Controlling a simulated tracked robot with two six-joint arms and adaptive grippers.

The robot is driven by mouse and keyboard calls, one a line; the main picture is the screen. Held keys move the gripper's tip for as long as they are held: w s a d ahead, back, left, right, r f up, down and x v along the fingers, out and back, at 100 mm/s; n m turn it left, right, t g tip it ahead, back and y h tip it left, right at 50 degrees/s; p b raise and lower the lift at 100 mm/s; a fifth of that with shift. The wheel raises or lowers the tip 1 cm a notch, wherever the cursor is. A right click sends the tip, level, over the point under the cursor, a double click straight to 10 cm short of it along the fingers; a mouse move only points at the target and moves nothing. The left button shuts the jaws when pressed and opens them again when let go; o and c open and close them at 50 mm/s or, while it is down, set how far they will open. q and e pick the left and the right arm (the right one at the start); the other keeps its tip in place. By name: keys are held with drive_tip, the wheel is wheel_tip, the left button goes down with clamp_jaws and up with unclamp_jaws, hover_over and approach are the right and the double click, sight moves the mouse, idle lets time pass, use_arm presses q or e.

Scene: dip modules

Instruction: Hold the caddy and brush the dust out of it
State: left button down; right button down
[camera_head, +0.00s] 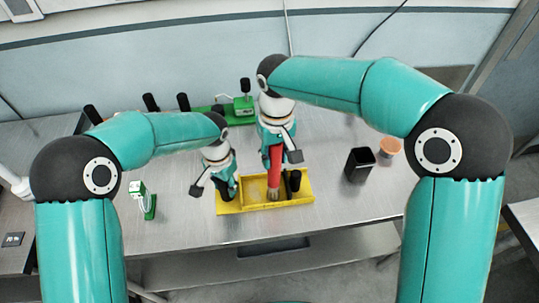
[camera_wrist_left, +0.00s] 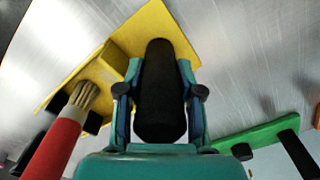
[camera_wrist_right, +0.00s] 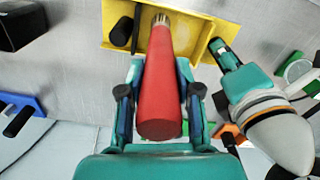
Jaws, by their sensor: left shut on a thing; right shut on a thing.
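The yellow caddy (camera_head: 262,206) lies on the metal table below both arms. My left gripper (camera_head: 228,186) is at its left end, shut on a black upright handle (camera_wrist_left: 160,90) that rises from the yellow end part (camera_wrist_left: 150,28). My right gripper (camera_head: 275,146) is shut on the red brush (camera_head: 274,164), which points down into the caddy. The bristles (camera_wrist_left: 83,96) are inside a compartment, close to its floor; I cannot tell whether they touch. Another black post (camera_head: 294,182) stands at the caddy's right end. I cannot make out dust.
A black open box (camera_head: 359,165) and an orange tub (camera_head: 388,149) stand to the right. A green base with a module (camera_head: 243,106) is behind. A small green stand (camera_head: 149,207) is at the left. The table between the caddy and the black box is clear.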

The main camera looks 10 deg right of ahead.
drive_tip(key=shift+d, duration=0.8)
drive_tip(key=shift+w, duration=0.95)
drive_tip(key=shift+a, duration=4.5)
drive_tip(key=shift+d+r, duration=0.1)
drive_tip(key=shift+d, duration=4.3)
drive_tip(key=shift+r, duration=0.1)
wheel_tip(320, 180, up, 7)
